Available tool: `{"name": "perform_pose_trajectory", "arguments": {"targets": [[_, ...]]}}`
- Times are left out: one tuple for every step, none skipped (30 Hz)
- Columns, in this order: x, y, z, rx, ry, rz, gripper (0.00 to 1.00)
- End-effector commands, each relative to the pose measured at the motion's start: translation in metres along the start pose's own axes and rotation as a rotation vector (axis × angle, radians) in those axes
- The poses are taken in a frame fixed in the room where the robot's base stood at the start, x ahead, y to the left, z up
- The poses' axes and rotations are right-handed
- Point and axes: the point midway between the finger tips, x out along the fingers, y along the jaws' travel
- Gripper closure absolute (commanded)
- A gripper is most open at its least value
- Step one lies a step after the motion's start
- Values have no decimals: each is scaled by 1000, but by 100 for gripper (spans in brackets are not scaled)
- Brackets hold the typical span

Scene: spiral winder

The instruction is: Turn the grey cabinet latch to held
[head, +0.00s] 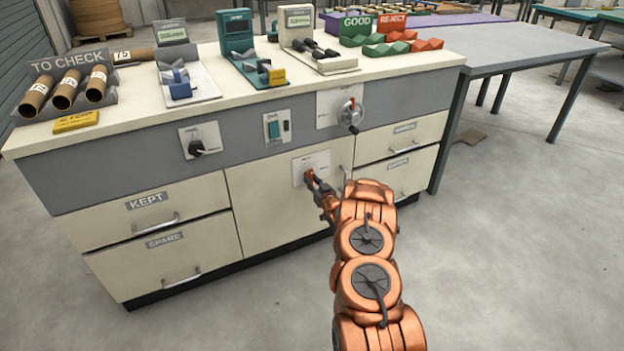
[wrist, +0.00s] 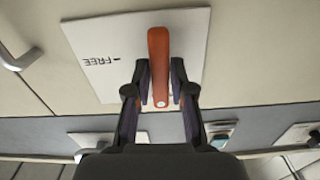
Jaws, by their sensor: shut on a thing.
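The cabinet latch has an orange-red handle (wrist: 159,55) on a white plate (wrist: 195,60) set in the cream cabinet door. In the wrist view the handle stands along the picture's height, and the word FREE shows upside down to its left. Any other label is hidden or out of sight. The handle (head: 308,174) and plate (head: 299,166) also show small in the head view. My gripper (wrist: 161,95) has one finger on each side of the handle's near end and is shut on it. In the head view my gripper (head: 317,185) reaches the plate from the front right.
A black knob (head: 197,147), a green switch (head: 272,127) and a crank wheel (head: 350,113) are on the grey band above. Drawers with bar handles (head: 155,219) flank the door. Tubes (head: 67,90) and gauges crowd the top.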

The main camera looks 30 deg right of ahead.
Motion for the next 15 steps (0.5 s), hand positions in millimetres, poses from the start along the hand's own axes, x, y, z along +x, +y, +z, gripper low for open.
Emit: {"name": "perform_pose_trajectory", "arguments": {"targets": [[0, 0, -2, -15, 1, 0, 100], [0, 0, -2, -23, 1, 0, 100], [0, 0, -2, -32, 1, 0, 100], [0, 0, -2, -39, 1, 0, 100], [0, 0, -1, -44, 2, 0, 100], [0, 0, -1, -49, 2, 0, 100], [0, 0, -1, -52, 2, 0, 100], [0, 0, -1, -55, 2, 0, 100], [0, 0, -1, -57, 2, 0, 100], [0, 0, -1, -58, 2, 0, 100], [0, 0, -1, -59, 2, 0, 100], [0, 0, -1, -60, 2, 0, 100], [0, 0, -1, -60, 2, 0, 100], [0, 0, -1, -60, 2, 0, 100], [0, 0, -1, -60, 2, 0, 100]]}}
